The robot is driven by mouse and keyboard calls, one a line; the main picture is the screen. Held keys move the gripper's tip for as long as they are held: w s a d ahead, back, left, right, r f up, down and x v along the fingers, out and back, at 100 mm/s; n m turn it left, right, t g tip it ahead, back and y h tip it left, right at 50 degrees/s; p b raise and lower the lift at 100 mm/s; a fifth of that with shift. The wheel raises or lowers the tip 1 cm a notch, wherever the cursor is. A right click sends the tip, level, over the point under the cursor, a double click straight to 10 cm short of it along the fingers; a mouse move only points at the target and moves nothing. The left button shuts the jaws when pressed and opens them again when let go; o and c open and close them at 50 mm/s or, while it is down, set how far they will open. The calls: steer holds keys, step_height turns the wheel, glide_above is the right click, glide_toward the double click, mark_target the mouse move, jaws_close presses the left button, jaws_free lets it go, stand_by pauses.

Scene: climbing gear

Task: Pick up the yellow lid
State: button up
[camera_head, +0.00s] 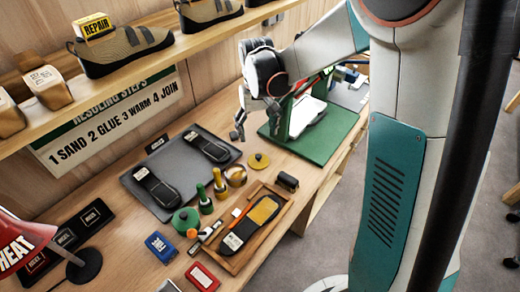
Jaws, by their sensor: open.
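An open yellow tin (236,177) stands just to the lower left of the lid.
A green stand (320,141) is close on the right. A grey mat (131,181) with black soles lies left. A wooden tray (275,239), green bottles (220,183) and a dark block (287,181) are nearby. A shelf (150,70) with shoes overhangs the back.

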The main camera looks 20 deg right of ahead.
steer(key=b, duration=0.2)
glide_above(259, 157)
steer(key=f, duration=0.9)
steer(key=shift+s+a, duration=0.15)
steer(key=shift+a, duration=0.05)
steer(key=shift+w+d+f+b, duration=0.15)
steer(key=shift+f+b, duration=0.45)
steer(key=shift+f, duration=0.75)
steer(key=shift+w+d+f+b, duration=0.15)
steer(key=shift+f+b, duration=0.45)
steer(key=shift+f, duration=0.7)
steer(key=shift+a, duration=0.15)
steer(key=shift+r, duration=0.1)
steer(key=shift+s, duration=0.1)
steer(key=c, duration=0.7)
